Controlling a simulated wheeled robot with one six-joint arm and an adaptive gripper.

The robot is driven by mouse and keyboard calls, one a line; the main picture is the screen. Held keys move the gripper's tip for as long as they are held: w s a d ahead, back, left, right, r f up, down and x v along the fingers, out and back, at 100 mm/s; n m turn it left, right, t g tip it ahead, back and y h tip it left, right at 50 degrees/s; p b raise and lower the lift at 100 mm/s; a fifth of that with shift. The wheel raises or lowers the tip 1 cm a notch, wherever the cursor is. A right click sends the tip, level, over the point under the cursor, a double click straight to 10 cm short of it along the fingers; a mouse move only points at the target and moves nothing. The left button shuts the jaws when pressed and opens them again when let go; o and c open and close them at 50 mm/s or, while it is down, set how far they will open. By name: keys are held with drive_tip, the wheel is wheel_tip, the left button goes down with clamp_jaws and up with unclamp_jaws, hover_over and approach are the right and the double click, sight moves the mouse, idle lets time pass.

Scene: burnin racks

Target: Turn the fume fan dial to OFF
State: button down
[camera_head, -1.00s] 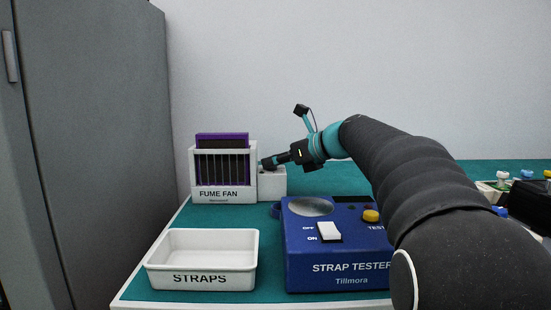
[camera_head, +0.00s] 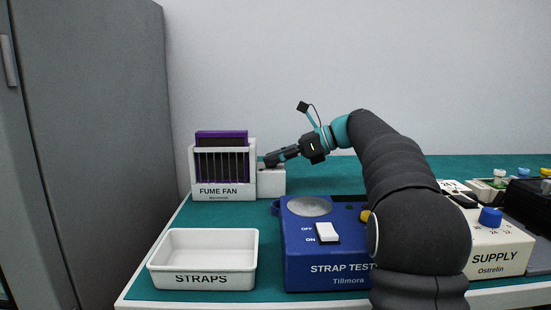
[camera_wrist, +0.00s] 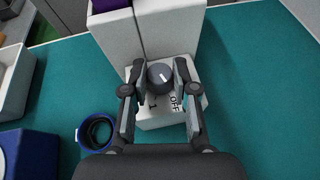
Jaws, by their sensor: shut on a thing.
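The white fume fan (camera_head: 225,190) stands at the back left of the bench, with a purple-framed panel (camera_head: 221,137) in it. Its low control block (camera_head: 272,182) is at its right side. In the wrist view the dark grey round dial (camera_wrist: 160,79) sits on the block's top. Its short white mark slants toward the lower right, on the side of the printed OFF (camera_wrist: 174,101); a 1 is printed left of that. My gripper (camera_wrist: 160,71) is shut on the dial, one finger on each side. In the head view my gripper (camera_head: 270,161) hides the dial.
A white STRAPS tray (camera_head: 203,281) and the blue strap tester (camera_head: 300,265) stand in front. A blue ring (camera_wrist: 80,134) is beside the block. A white supply (camera_head: 503,259) with a blue knob is at the right. Green bench is clear right of the block.

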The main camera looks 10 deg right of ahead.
drive_tip(key=c, duration=1.2)
unclamp_jaws()
drive_tip(key=v, duration=0.7)
drive_tip(key=shift+d, duration=0.3)
drive_tip(key=shift+s+r, duration=0.1)
